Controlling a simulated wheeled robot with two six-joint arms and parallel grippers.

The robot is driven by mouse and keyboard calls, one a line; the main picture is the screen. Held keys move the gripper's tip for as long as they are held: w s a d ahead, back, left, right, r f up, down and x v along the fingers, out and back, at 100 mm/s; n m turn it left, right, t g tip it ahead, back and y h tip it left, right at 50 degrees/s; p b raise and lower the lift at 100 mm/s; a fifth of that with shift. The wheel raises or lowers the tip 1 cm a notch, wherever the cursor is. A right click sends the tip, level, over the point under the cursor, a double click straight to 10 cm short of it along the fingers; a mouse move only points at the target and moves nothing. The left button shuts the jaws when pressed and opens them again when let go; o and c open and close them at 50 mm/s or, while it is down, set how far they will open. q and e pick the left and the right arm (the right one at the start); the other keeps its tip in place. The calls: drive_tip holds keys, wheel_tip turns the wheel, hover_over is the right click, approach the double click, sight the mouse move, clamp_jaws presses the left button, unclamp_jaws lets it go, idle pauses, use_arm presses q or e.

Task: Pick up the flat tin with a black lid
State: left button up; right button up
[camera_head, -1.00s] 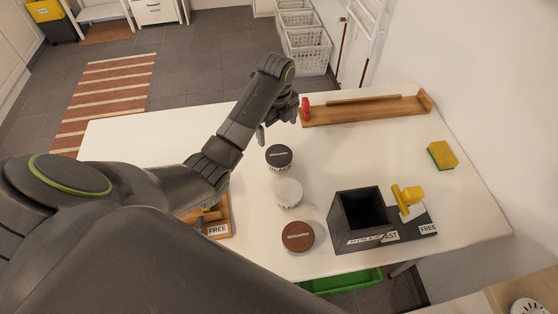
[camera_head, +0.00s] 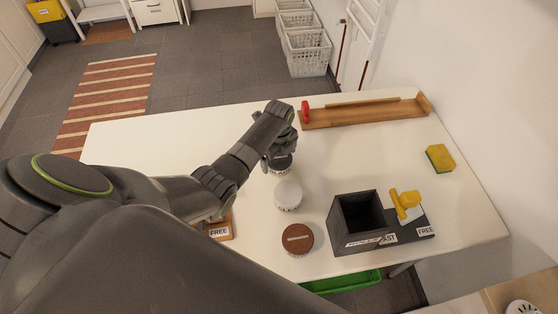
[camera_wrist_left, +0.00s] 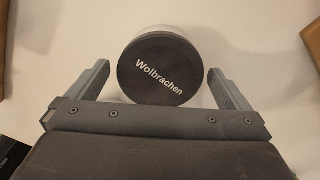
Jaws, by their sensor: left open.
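The flat tin with a black lid stands on the white table, mostly hidden under my left gripper in the head view. In the left wrist view its round black lid (camera_wrist_left: 160,68) shows from above, with the word "Wolbrachen" on it. My left gripper (camera_wrist_left: 160,82) is open, with one finger on each side of the tin and a small gap at both sides. In the head view the left gripper (camera_head: 281,160) is over the tin. Whether the fingers reach below the lid I cannot tell. My right gripper is not in view.
A white-lidded tin (camera_head: 288,195) stands close in front of the black-lidded one, with a brown-lidded tin (camera_head: 297,240) nearer. A dark open box (camera_head: 362,233) and a yellow sponge (camera_head: 440,158) are to the right. A long wooden rack (camera_head: 365,114) lies behind. The table's left part is clear.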

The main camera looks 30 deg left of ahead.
use_arm(q)
drive_tip(key=shift+f, duration=0.4)
drive_tip(key=c, duration=1.1)
drive_tip(key=shift+r, duration=0.1)
